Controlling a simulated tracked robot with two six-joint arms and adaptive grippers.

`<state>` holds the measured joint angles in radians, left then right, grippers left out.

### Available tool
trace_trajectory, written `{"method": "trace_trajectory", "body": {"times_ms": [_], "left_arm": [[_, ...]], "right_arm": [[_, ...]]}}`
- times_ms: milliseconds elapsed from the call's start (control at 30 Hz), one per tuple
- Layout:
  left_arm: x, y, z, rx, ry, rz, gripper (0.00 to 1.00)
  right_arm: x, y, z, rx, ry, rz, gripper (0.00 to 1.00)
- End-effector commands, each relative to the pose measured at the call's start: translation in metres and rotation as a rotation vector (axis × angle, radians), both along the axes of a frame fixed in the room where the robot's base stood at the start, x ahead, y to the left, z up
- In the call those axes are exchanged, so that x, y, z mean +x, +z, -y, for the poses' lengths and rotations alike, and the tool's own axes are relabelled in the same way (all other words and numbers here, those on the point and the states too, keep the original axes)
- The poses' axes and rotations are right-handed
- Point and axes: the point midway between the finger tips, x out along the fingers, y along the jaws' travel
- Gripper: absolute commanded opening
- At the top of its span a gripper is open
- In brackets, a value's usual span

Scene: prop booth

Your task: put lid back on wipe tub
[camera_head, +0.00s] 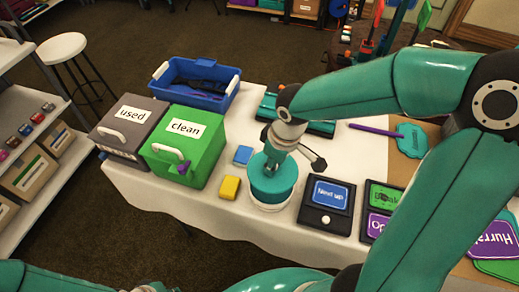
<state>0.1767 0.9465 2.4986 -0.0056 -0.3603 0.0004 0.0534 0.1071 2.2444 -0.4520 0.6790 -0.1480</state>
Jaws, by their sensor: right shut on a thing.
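The wipe tub (268,205) stands near the front edge of the white-covered table, with a white rim low on it. The teal round lid (260,178) is at the top of the tub, and I cannot tell whether it is seated or held slightly above. My right gripper (272,164) reaches down from the right and is shut on the lid at its top middle. The fingertips are partly hidden by the gripper's own body. My left gripper is not in view; only parts of my left arm show at the bottom edge.
Left of the tub are a blue block (242,155), a yellow block (230,187), a green "clean" box (205,155) and a grey "used" box (112,138). A blue crate (215,98) stands behind. A "Next up" panel (327,203) is close on the right.

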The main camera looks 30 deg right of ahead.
Motion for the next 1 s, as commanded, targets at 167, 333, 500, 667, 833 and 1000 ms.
{"method": "trace_trajectory", "body": {"times_ms": [167, 333, 500, 667, 833, 1000], "left_arm": [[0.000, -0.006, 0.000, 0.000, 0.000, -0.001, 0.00], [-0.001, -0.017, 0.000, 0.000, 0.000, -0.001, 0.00], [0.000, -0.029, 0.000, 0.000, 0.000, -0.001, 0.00], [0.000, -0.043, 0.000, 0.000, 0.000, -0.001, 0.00], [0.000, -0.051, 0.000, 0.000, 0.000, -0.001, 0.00], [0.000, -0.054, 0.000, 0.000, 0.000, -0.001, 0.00]], "right_arm": [[0.000, -0.008, -0.002, -0.001, 0.017, 0.000, 0.00], [0.003, -0.021, -0.005, 0.000, 0.024, -0.001, 0.00], [0.004, -0.037, -0.006, 0.000, 0.027, 0.000, 0.00], [0.004, -0.052, -0.006, -0.001, 0.028, 0.001, 0.00], [0.004, -0.062, -0.007, -0.001, 0.029, 0.001, 0.00], [0.004, -0.064, -0.007, 0.000, 0.029, 0.000, 0.00]]}}
